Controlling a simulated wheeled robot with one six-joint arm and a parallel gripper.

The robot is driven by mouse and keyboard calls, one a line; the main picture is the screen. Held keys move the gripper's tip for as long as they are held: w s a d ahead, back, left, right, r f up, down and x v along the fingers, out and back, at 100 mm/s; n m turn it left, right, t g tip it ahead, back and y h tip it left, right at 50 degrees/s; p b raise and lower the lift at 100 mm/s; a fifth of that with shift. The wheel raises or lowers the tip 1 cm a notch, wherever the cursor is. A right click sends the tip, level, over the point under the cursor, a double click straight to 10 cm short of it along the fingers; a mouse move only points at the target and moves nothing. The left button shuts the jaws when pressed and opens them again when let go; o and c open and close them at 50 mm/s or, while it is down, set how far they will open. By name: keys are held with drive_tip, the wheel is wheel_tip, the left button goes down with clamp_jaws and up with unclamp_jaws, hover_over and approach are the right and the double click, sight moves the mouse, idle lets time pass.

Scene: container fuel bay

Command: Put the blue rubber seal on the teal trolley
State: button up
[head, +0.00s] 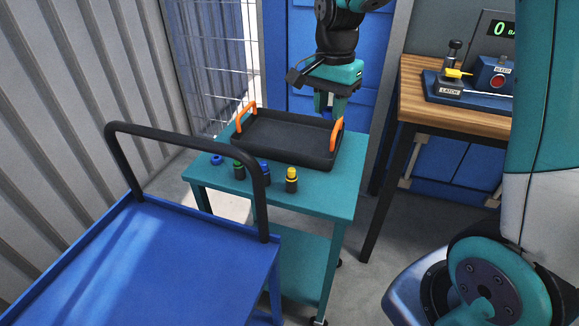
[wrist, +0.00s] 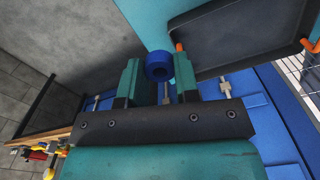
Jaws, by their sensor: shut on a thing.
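My gripper (head: 330,104) is shut on a blue rubber seal, a thick ring, above the back right of the teal trolley (head: 325,195). In the head view the seal (head: 327,114) shows only as a small blue patch between the fingers, just behind the black tray's right end. In the wrist view the seal (wrist: 159,66) sits between the fingertips, its hole towards the camera. The trolley's teal top also shows in the wrist view (wrist: 146,18), beyond the seal. I cannot tell the exact height of the seal over it.
A black tray (head: 283,140) with orange handles fills the trolley's back. Along the front lie another blue ring (head: 217,160) and green-, blue- and yellow-topped (head: 292,179) pieces. The front right corner is bare. A blue cart (head: 150,265) stands front left, a wooden bench (head: 460,115) right.

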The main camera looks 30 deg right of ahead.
sight(323, 187)
wheel_tip(323, 187, down, 20)
drive_tip(key=shift+s+r+b, duration=0.1)
drive_tip(key=shift+s+b, duration=0.05)
drive_tip(key=shift+b, duration=0.25)
drive_tip(key=o, duration=0.9)
wheel_tip(323, 187, up, 12)
drive_tip(key=s+a+r+n+y, duration=0.2)
drive_tip(key=s+a+r+n, duration=0.3)
drive_tip(key=s+a+n, duration=0.3)
drive_tip(key=s+a+r+n+y, duration=0.2)
drive_tip(key=s+a+r+n, duration=0.3)
drive_tip(key=s+a+n, duration=0.4)
drive_tip(key=s+n, duration=0.2)
drive_tip(key=s, duration=0.2)
drive_tip(key=shift+s+r, duration=0.15)
drive_tip(key=shift+r, duration=0.05)
